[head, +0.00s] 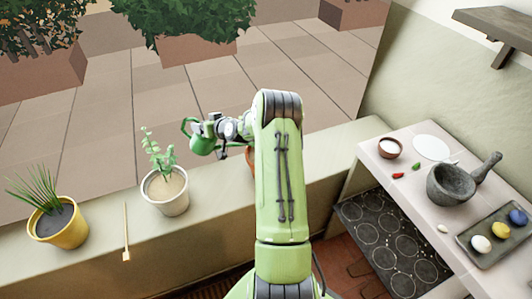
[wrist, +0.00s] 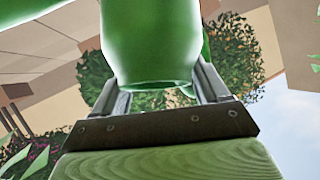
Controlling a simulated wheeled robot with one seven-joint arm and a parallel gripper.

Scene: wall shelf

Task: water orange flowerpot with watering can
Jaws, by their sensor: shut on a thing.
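My gripper (head: 217,130) is shut on the green watering can (head: 199,143) and holds it above the wall shelf, to the right of the white pot's plant. In the wrist view, the watering can (wrist: 152,45) fills the space between the two fingers of my gripper (wrist: 158,82). An orange flowerpot (head: 250,156) shows only as a small sliver at the left edge of my arm; the rest of it is hidden. The can looks tilted in the head view, but its spout is hard to make out.
A white pot (head: 166,204) with a leafy plant and a yellow pot (head: 62,230) with a spiky plant stand on the shelf (head: 103,252). On the right, a counter holds a mortar (head: 451,186) and a tray (head: 484,251).

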